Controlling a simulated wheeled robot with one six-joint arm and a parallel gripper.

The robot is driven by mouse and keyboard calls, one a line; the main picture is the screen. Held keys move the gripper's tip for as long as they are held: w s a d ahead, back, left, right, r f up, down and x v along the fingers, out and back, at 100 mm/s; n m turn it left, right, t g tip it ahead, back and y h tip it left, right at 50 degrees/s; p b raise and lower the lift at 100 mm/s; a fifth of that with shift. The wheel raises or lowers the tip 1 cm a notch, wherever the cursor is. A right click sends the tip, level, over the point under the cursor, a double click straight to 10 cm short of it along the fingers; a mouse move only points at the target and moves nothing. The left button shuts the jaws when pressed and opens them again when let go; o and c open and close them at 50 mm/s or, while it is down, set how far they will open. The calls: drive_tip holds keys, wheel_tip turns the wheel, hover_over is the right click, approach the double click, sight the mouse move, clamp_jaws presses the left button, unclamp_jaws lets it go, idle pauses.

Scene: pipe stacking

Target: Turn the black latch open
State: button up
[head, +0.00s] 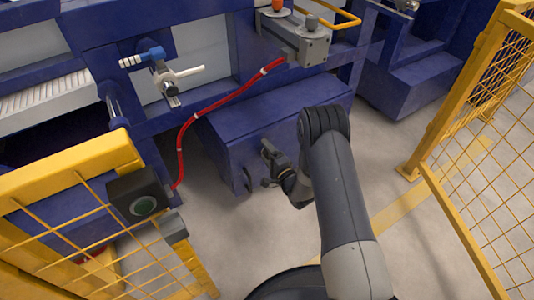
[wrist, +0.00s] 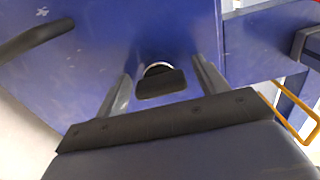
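The black latch (wrist: 161,84) shows in the wrist view as a short dark tab with a silvery ring behind it, on a blue cabinet face. My gripper (wrist: 163,68) is open, with one grey finger on each side of the latch and a visible gap to it on both sides. In the head view my gripper (head: 266,166) is at the front face of the low blue cabinet (head: 226,130). The latch cannot be made out there, as my arm and gripper are in front of that area.
A dark bar handle (wrist: 36,38) is on the blue face at upper left in the wrist view. A red hose (head: 180,140) runs above the cabinet. Floor is clear.

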drive_tip(key=p+v, duration=0.2)
drive_tip(key=v, duration=0.8)
drive_tip(key=shift+s+d+p, duration=0.25)
drive_tip(key=shift+s+p, duration=0.1)
drive_tip(key=shift+p, duration=0.05)
drive_tip(key=b+x, duration=0.3)
drive_tip(key=x, duration=0.8)
drive_tip(key=shift+n, duration=0.3)
drive_tip(key=shift+s, duration=0.1)
